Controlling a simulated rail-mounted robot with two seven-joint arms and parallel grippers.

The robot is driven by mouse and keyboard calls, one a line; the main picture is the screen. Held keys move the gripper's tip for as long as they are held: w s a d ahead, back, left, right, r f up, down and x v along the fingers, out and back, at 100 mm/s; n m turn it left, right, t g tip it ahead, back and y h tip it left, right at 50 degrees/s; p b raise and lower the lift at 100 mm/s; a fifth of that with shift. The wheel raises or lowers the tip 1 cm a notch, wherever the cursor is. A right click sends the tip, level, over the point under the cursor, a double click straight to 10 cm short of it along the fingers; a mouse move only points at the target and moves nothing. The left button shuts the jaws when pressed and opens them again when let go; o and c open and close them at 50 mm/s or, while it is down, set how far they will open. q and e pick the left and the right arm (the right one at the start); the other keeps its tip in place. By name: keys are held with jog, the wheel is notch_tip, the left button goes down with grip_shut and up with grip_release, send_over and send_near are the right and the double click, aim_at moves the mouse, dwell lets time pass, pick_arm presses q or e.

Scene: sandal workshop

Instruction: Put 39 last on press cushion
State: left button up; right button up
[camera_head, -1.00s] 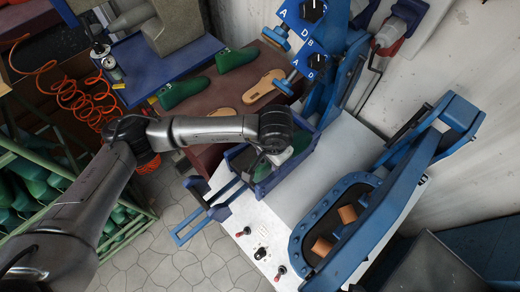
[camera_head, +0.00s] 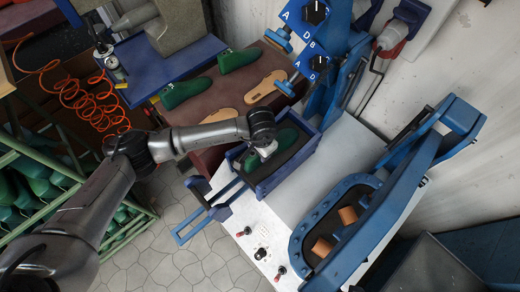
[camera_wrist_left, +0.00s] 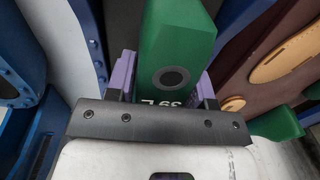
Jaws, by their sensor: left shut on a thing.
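The green last marked "39 L" (camera_wrist_left: 178,60) is between the purple fingers of my left gripper (camera_wrist_left: 164,92) in the left wrist view. In the head view my left gripper (camera_head: 266,152) is shut on this last (camera_head: 285,137), over the dark press cushion (camera_head: 296,154) inside the blue-framed box. The last lies roughly lengthwise over the cushion. I cannot tell whether its sole touches the cushion. My right gripper is not in view.
Two other green lasts (camera_head: 185,92) and tan insoles (camera_head: 264,87) lie on the brown table (camera_head: 205,72). A blue press column with dials (camera_head: 318,64) stands behind the cushion box. A blue hinged frame (camera_head: 372,215) stands to the right. Green lasts fill a rack at left.

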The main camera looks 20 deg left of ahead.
pick_arm(q)
jog(key=shift+f, duration=0.15)
jog(key=shift+f, duration=0.1)
jog(key=o, duration=1.2)
jog(key=shift+o, duration=0.2)
jog(key=r, duration=1.2)
jog(key=shift+s+d+r, duration=0.1)
jog(key=shift+d, duration=0.1)
